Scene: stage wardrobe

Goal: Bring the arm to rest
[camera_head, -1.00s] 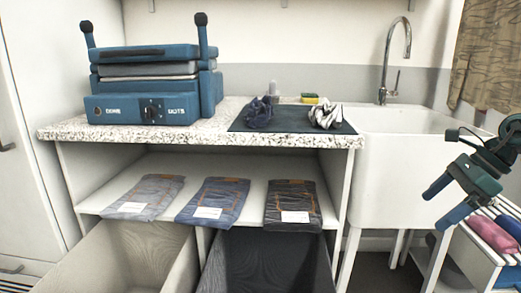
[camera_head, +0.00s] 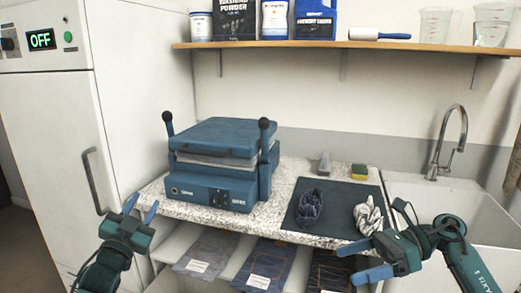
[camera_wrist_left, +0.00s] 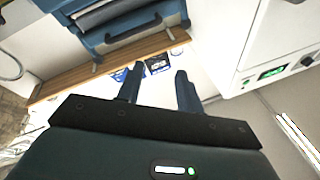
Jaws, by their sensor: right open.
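My left gripper (camera_head: 140,207) is in the head view at lower left, in front of the white cabinet and left of the counter. Its two blue fingers are apart with nothing between them. In the left wrist view the fingers (camera_wrist_left: 159,90) are also apart and empty. My right gripper (camera_head: 362,261) is at lower right in the head view, in front of the counter's right end and the sink. Its blue fingers are open and point left, with nothing held between them.
A blue press (camera_head: 222,165) stands on the speckled counter (camera_head: 176,206). A dark mat (camera_head: 335,197) holds a dark scrunchie (camera_head: 310,206) and a striped one (camera_head: 367,216). Folded jeans (camera_head: 268,264) lie on the shelf below. A sink (camera_head: 430,200) is at right, a white cabinet (camera_head: 60,140) at left.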

